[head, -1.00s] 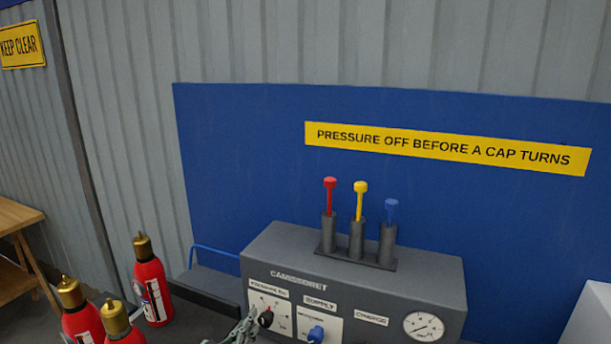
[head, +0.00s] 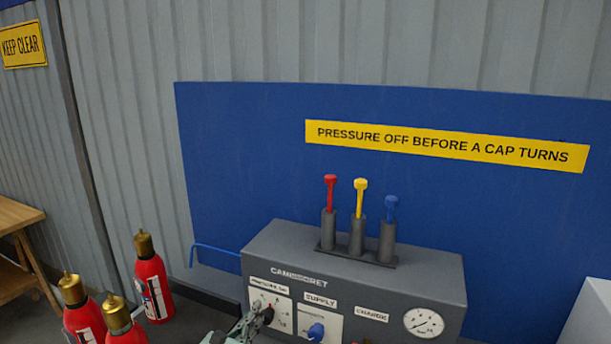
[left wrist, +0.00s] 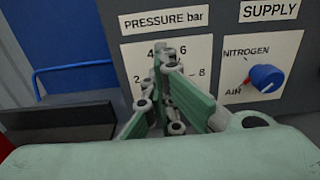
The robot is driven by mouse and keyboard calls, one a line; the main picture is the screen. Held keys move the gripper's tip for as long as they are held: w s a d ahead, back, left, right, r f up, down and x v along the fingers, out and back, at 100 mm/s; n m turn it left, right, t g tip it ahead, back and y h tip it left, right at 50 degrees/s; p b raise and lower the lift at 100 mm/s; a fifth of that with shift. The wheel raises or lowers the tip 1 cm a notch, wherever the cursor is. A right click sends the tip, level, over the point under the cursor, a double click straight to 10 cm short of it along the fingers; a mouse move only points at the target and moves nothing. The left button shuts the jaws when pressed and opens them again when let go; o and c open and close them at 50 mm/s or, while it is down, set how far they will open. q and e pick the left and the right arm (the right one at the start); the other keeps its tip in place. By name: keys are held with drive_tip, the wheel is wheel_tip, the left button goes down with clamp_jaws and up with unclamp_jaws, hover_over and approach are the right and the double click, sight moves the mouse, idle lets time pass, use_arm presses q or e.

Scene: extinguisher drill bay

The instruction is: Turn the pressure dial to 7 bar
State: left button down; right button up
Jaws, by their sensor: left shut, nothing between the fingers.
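The pressure dial (head: 268,314) is a dark knob on a white scale plate at the left of the grey cabinet front. In the left wrist view the plate (left wrist: 130,60) shows 2, 4, 6 and 8, but my fingers cover the dial, so its setting cannot be read. My left gripper (head: 262,317) is shut and empty, its tips in front of the dial; I cannot tell whether they touch it. It also shows in the left wrist view (left wrist: 162,72). My right gripper is not in view.
The blue supply knob (head: 316,332) sits just right of the dial. A gauge (head: 424,323) is at the cabinet's right. Red, yellow and blue levers (head: 360,200) stand on top. Red extinguishers (head: 152,288) and a blue rail (head: 215,247) are at the left.

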use_arm(q)
drive_tip(key=shift+w+r, duration=0.1)
drive_tip(key=shift+r, duration=0.1)
idle(0.3)
drive_tip(key=shift+d, duration=0.2)
